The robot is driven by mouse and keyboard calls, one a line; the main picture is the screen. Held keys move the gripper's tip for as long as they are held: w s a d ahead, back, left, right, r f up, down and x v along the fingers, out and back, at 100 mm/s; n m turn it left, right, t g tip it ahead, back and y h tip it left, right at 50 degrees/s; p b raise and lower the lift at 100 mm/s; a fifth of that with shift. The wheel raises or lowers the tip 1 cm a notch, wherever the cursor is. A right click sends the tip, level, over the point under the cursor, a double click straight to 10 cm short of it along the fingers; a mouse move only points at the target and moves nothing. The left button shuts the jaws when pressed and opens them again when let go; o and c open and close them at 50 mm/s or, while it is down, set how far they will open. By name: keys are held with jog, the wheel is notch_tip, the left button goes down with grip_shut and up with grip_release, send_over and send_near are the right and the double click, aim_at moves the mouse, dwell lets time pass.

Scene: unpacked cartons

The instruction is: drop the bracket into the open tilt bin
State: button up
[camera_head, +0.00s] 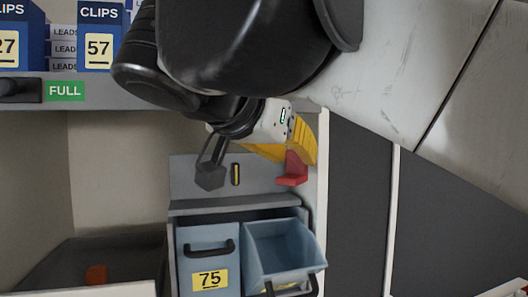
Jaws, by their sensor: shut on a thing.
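My gripper (290,152), with yellow fingers and a pale body, reaches down from the arm at the upper middle. It is shut on the red bracket (292,171), an L-shaped piece at the finger ends; the fingers hide part of it. The open tilt bin (284,246) is light blue, tipped forward with its mouth showing, and looks empty. The bracket and gripper appear above the bin in the picture, apart from it. How far they are from the bin in depth I cannot tell.
A shut bin labelled 75 (208,262) stands left of the open one. A grey back panel (205,188) rises behind them. A dark tray (95,250) at lower left holds an orange piece (96,275). Above is a shelf (130,94) with blue CLIPS boxes (99,35).

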aim_at(286, 178)
notch_tip(286, 178, down, 5)
jog(key=b, duration=0.4)
jog(key=shift+s, duration=0.2)
jog(key=shift+w, duration=0.1)
jog(key=o, duration=1)
jog(key=shift+r, duration=0.2)
